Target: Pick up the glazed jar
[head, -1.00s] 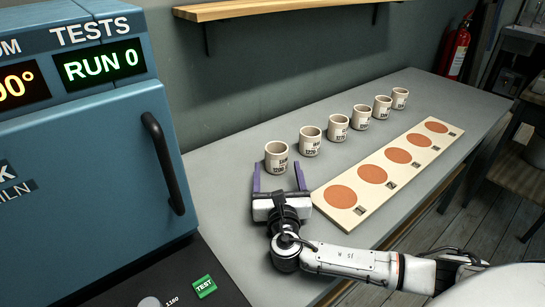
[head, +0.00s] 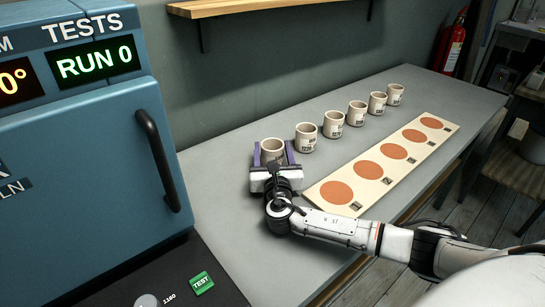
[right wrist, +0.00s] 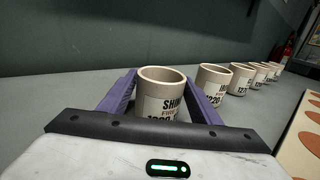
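The nearest jar (head: 272,148) is a pale beige, open-topped cup at the near end of a row of similar jars on the grey bench. In the right wrist view this jar (right wrist: 160,98) stands upright, with a printed label partly hidden by my gripper. My right gripper (head: 273,157) has its two purple fingers on either side of the jar. The fingers look open, with a small gap at the jar's sides; contact is hard to tell. My left gripper is not in view.
Several more labelled jars (head: 306,138) recede to the right along the bench (head: 235,190). A cream board (head: 323,200) with orange discs lies in front of them. A blue kiln (head: 80,150) with a black handle stands at left. A wooden shelf (head: 260,8) hangs above.

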